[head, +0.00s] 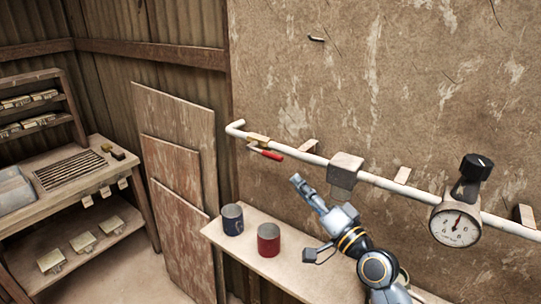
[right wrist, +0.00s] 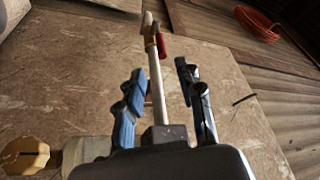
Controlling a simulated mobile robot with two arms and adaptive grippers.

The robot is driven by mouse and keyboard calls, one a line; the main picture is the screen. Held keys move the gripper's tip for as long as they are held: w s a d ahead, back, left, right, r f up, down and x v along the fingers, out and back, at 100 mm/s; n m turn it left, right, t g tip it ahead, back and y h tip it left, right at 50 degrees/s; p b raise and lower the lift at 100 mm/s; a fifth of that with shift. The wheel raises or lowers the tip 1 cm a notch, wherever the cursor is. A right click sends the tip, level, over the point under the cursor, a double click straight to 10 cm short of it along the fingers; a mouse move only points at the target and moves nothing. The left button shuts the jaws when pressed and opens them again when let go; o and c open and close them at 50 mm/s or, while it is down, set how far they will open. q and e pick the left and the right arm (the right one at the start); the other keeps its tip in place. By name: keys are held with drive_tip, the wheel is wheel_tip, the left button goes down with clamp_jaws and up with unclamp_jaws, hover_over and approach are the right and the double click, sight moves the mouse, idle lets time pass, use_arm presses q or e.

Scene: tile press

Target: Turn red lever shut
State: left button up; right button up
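The red lever (head: 270,155) sits on a brass valve (head: 259,139) near the left end of a white wall pipe (head: 391,186). Its handle points right, roughly along the pipe and just in front of it. In the right wrist view the red lever (right wrist: 161,46) shows small, ahead of the fingers and beside the pipe (right wrist: 156,88). My right gripper (head: 299,183) is below and right of the lever, apart from it. Its two fingers are spread and empty in the right wrist view (right wrist: 161,82). My left gripper is in neither view.
A grey block (head: 346,171) and a gauge (head: 456,224) with a black knob (head: 476,167) are on the pipe. Boards (head: 180,150) lean at left. An orange hose coil (right wrist: 258,24) shows in the wrist view.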

sight(270, 155)
drive_tip(key=p+x, duration=0.2)
drive_tip(key=x, duration=1)
drive_tip(key=shift+w+a+r, duration=0.1)
drive_tip(key=shift+w+a, duration=0.35)
drive_tip(key=shift+w, duration=0.1)
drive_tip(key=shift+c, duration=0.3)
clamp_jaws()
